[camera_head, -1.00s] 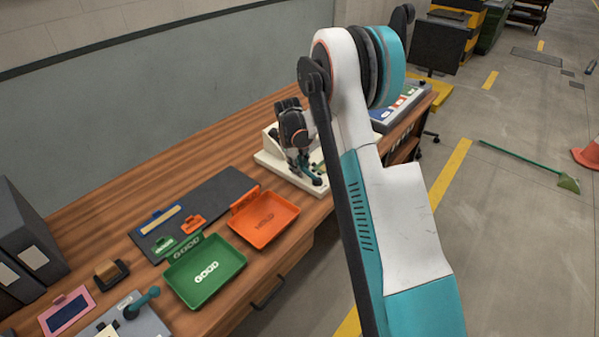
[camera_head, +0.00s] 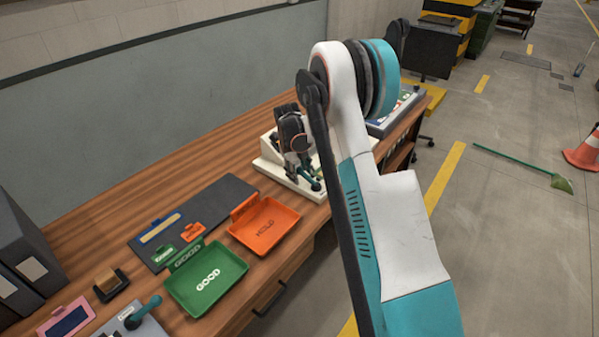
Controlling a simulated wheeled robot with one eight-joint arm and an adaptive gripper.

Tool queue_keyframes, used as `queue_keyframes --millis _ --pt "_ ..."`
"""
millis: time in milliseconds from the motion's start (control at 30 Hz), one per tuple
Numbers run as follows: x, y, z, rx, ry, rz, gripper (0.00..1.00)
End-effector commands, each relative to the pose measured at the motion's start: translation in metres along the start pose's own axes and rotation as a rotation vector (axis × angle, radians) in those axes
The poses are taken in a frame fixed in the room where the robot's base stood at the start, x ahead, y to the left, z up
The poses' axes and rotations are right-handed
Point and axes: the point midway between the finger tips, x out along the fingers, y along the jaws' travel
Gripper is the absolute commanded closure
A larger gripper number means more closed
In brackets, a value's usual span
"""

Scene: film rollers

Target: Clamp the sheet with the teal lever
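A cream-white fixture (camera_head: 268,162) stands toward the far end of the wooden bench, with dark parts on top. A small dark-teal lever (camera_head: 313,184) shows at its front right. My gripper (camera_head: 299,168) hangs over this fixture, its dark fingers pointing down close beside the lever. I cannot tell whether the fingers touch the lever or how far they are parted. The sheet cannot be made out; my gripper and arm hide part of the fixture. A second teal-handled lever (camera_head: 150,306) sits on a grey device at the lower left.
A green GOOD tray (camera_head: 230,287) and an orange HOLD tray (camera_head: 285,236) lie along the bench's front. A dark mat (camera_head: 222,195) with small tags lies behind them. Binders (camera_head: 22,250) stand at left. A grey panel box (camera_head: 383,128) sits beyond the fixture, partly behind my arm.

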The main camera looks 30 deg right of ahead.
Motion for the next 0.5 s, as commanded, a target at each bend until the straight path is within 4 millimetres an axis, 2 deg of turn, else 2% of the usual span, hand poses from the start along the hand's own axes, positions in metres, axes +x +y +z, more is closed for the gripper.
queue_keyframes --millis 267,367,500 --pt "-0.005 0.000 0.000 0.000 0.001 0.000 0.56" --pt "-0.016 0.000 0.000 0.000 0.001 0.000 0.56" --pt "-0.043 0.000 0.000 -0.001 0.001 0.000 0.56"
